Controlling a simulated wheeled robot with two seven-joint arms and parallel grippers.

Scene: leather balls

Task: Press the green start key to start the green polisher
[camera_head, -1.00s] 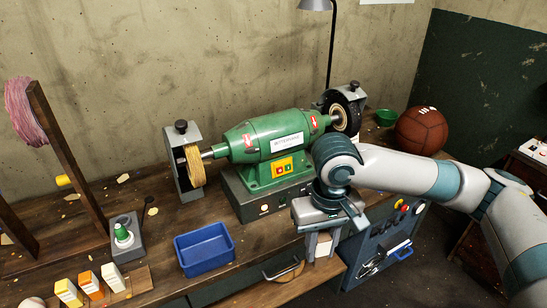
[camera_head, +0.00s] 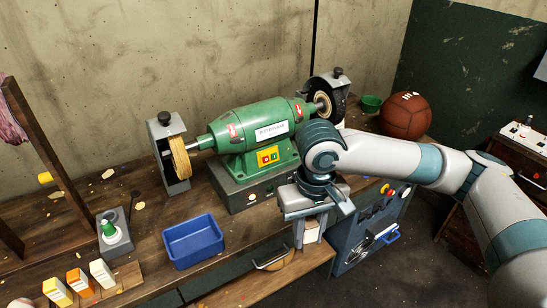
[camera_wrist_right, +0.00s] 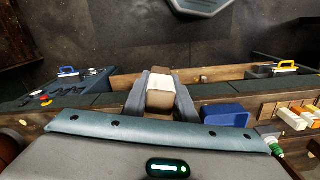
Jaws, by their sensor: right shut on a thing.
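The green polisher (camera_head: 255,130) stands on its dark base on the workbench, its motor body level. A yellow key panel (camera_head: 267,158) on its front carries a red key and a green start key (camera_head: 273,155). My right gripper (camera_head: 311,232) is at the bench's front edge, right of and in front of the panel, apart from it. It is shut on a small brown-and-white block (camera_wrist_right: 160,92), which shows between its fingers in the right wrist view. My right wrist hides the right part of the polisher's base. My left gripper is not in view.
A blue tray (camera_head: 193,241) sits left of my right gripper. Buffing wheels (camera_head: 179,158) flank the polisher. A brown leather ball (camera_head: 405,115) and green bowl (camera_head: 371,104) lie at the back right. Small cartons (camera_head: 80,282) stand at the front left.

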